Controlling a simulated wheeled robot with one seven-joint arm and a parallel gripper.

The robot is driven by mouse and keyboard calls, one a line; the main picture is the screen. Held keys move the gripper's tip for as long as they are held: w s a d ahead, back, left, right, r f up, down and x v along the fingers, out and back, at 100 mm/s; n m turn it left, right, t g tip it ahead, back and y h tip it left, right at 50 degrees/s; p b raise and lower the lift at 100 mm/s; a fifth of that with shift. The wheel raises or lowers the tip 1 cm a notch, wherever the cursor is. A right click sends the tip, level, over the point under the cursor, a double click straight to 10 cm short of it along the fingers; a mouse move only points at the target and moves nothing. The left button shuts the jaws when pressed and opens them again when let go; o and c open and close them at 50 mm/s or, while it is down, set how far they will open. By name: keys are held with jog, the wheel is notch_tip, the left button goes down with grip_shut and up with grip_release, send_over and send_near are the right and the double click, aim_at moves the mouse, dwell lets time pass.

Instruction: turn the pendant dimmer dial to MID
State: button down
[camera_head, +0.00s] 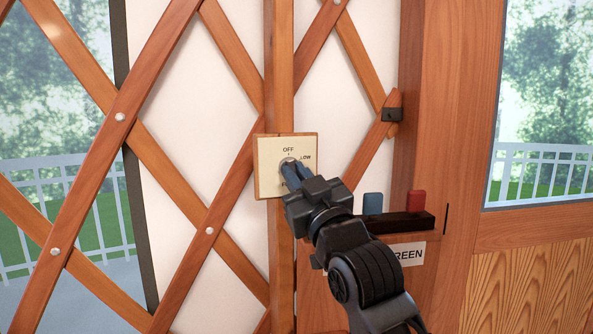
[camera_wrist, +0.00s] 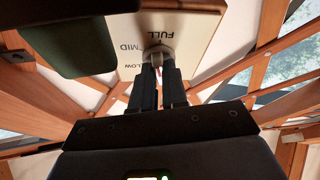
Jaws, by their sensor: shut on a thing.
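The dimmer dial's cream plate (camera_head: 268,181) is on a wooden upright of the lattice wall, with OFF at the top and LOW at upper right. In the wrist view the plate (camera_wrist: 203,30) appears upside down, with FULL, MID and LOW readable. The small grey dial knob (camera_wrist: 160,51) is at the plate's centre, partly hidden by my fingers. My gripper (camera_head: 293,172) reaches the plate from the lower right; its fingers (camera_wrist: 158,72) are shut on the knob. I cannot tell which mark the knob points to.
Crossed lattice slats (camera_head: 165,155) surround the plate. A dark green shape (camera_wrist: 68,40) is close to the wrist camera.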

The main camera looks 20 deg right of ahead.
jog(key=n+g+y+b, duration=0.1)
jog(key=n+b, duration=0.1)
jog(key=n, duration=0.2)
jog(key=n+y+b, duration=0.2)
jog(key=n, duration=0.2)
jog(key=n+g+y+b, duration=0.1)
jog(key=n+b, duration=0.2)
jog(key=shift+d+r+n+g+y, duration=0.1)
jog(key=shift+d+n+g+y, duration=0.2)
jog(key=shift+n+y, duration=0.1)
jog(key=c, duration=1.1)
grip_release()
jog(key=shift+r, duration=0.1)
jog(key=shift+c, duration=0.2)
